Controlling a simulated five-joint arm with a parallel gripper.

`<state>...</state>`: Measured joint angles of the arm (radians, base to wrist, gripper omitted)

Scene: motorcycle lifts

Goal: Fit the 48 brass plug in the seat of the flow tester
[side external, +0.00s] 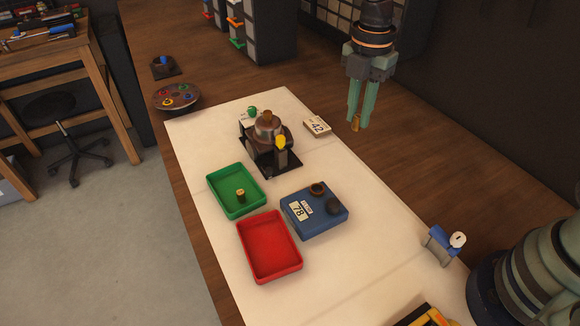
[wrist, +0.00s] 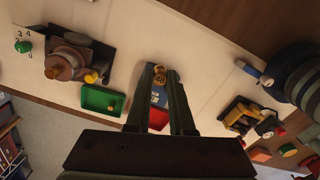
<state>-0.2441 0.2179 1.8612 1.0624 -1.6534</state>
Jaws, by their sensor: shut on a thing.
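My gripper (side external: 357,118) hangs at the right, above the brown wooden bench, past the edge of the pale mat. It is shut on a small brass plug (side external: 355,123), which shows at the fingertips in the wrist view (wrist: 160,76); I cannot read a number on it. A blue box (side external: 300,224) with a white label reading 78, a brown ring-shaped seat (side external: 317,189) and a dark round knob appears to be the flow tester. The plug is held apart from it. Another brass plug (side external: 240,194) stands in the green tray (side external: 221,208).
A brown and metal fixture (side external: 267,133) with green and yellow knobs stands behind the trays. A card reading 42 (side external: 317,126) lies beside it. A red tray (side external: 270,250) is in front. A blue and white device (side external: 443,242) stands right. Bare mat surrounds the blue box's right side.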

